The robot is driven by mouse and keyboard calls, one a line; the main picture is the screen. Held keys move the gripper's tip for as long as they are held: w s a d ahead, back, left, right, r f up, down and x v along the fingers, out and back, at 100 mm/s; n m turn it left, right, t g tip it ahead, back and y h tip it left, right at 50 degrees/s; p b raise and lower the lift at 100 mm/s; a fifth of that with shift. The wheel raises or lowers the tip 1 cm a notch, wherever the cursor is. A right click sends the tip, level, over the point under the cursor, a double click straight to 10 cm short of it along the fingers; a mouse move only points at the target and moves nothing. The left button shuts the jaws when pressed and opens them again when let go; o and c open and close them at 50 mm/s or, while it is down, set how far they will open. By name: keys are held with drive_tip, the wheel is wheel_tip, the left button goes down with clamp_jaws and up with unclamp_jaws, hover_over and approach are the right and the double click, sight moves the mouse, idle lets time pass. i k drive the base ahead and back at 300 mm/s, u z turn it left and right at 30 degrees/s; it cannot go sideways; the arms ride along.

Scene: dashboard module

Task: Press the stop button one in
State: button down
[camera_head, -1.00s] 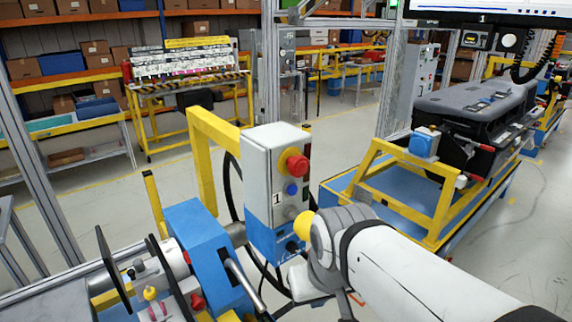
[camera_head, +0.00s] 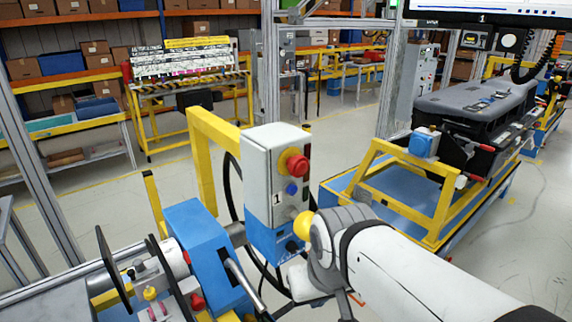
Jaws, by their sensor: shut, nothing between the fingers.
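The station's grey and blue control box (camera_head: 257,170), marked 1, stands upright in the middle of the view. The red stop button (camera_head: 297,165) sits high on its front, on a yellow collar, and sticks out. A blue button (camera_head: 292,189) sits below it, with a grey knob and a dark one lower down. My gripper (camera_head: 300,281) is at the end of my white arm, beside the lower front of the box and below the red button. It is shut and empty, apart from the red button. The wrist hides part of it, and whether it touches the box cannot be told.
A yellow post frame (camera_head: 203,160) stands behind the box. A blue fixture with a metal rod (camera_head: 243,284) lies at lower left, and a dark cable hangs behind the box. A yellow and blue cart (camera_head: 440,205) stands at right. The space before the red button looks clear.

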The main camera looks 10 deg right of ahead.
sight(301, 168)
drive_tip(key=z, duration=1.35)
drive_tip(key=k, duration=1.75)
drive_tip(key=u, duration=0.75)
drive_tip(key=i, duration=1)
drive_tip(key=u, duration=0.1)
